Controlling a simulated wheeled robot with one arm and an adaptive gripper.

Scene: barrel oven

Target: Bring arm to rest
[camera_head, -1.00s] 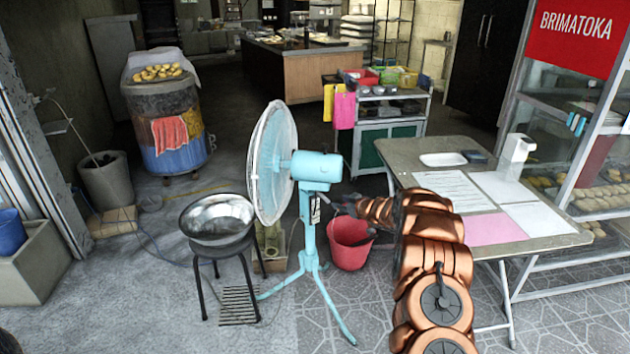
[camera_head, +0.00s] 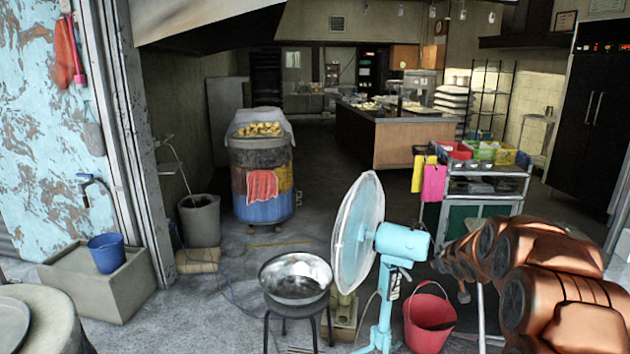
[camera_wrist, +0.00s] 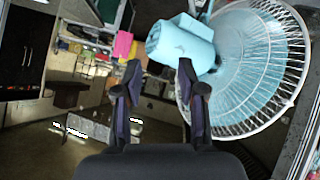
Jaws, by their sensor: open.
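My copper-coloured arm (camera_head: 540,262) reaches in from the lower right in the head view, with its far end beside the back of a light-blue standing fan (camera_head: 402,241). My gripper (camera_wrist: 158,82) shows in the wrist view with its two dark fingers spread apart and nothing between them. The fan's motor housing (camera_wrist: 182,42) is just beyond the fingertips in that view, and its round caged head (camera_wrist: 255,75) fills the right side. In the head view my gripper is not clearly visible behind the arm links.
A metal bowl (camera_head: 296,277) rests on a black stool left of the fan. A red bucket (camera_head: 428,322) stands beside it. A barrel oven (camera_head: 262,185) stands further back, with a green cabinet (camera_head: 462,217) at right. Floor between barrel and cabinet is open.

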